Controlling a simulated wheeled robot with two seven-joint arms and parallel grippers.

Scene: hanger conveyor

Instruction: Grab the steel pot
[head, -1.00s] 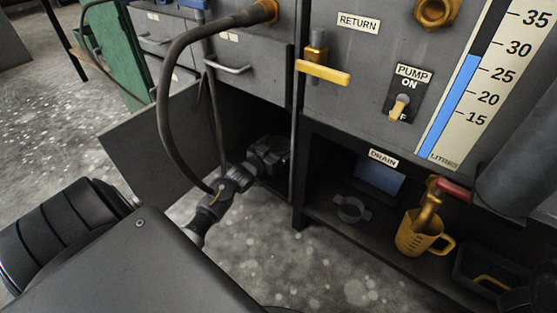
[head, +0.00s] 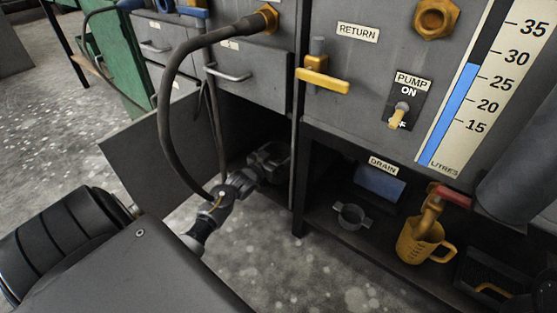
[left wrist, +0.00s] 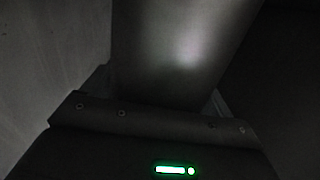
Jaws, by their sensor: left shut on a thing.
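My left gripper (head: 270,160) reaches into the dark open cabinet below the grey drawers, at the middle left of the head view. In the left wrist view, a smooth grey metal surface (left wrist: 180,50) with a soft bright spot lies straight ahead, close against the gripper. It appears to be the steel pot, and the gripper is shut on it. Its rim and handle cannot be made out. In the head view, the gripper and the dark cabinet make it hard to tell the pot apart. My right gripper is not in view.
The cabinet's open door (head: 150,150) stands left of my forearm. The upright post (head: 299,190) is just right of the gripper.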

